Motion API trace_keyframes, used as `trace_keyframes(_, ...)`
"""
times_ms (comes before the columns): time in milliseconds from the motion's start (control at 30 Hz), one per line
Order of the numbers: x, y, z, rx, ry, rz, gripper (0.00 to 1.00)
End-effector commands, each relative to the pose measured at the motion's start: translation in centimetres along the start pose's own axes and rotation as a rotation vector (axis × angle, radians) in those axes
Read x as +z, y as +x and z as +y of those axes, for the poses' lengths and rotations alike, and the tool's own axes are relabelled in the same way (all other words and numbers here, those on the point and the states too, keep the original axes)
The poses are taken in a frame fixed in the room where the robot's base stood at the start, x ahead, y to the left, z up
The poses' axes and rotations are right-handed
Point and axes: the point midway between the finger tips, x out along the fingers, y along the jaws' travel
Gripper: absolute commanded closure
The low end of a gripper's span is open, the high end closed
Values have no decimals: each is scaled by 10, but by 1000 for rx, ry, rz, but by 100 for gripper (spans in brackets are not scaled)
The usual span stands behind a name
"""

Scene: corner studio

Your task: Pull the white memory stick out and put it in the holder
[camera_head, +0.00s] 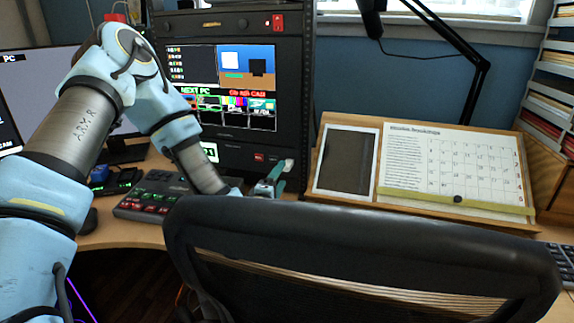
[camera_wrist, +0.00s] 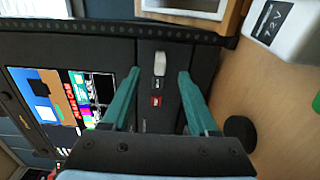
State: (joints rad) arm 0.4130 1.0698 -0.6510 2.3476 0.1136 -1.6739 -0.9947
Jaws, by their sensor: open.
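The white memory stick (camera_wrist: 160,63) sticks out of the black rack panel in the wrist view, above a small dark label and a red item (camera_wrist: 156,102). In the head view the white stick (camera_head: 289,165) shows at the rack's lower right. My gripper (camera_wrist: 159,74) is open, with one teal finger on each side of the stick and nothing held. I cannot tell how near the tips are to the stick in depth. In the head view my gripper (camera_head: 271,183) is in front of the rack, partly hidden by the chair. I cannot make out the holder for certain.
The black rack (camera_head: 294,80) carries a lit screen (camera_head: 222,85). A black chair back (camera_head: 360,235) stands in front of the desk. A wooden stand (camera_head: 310,188) with a tablet and calendar is to the right. A control panel (camera_head: 150,197) lies left. A white box (camera_wrist: 284,28) stands on the desk.

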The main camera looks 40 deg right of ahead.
Motion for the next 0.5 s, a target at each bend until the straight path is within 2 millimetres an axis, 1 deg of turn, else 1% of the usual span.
trace_keyframes(33,0,8,2,2,0,1,40)
trace_keyframes(200,-1,31,0,2,0,2,40)
trace_keyframes(400,-1,51,-1,1,0,2,40)
trace_keyframes(500,-1,56,-1,-1,0,1,40)
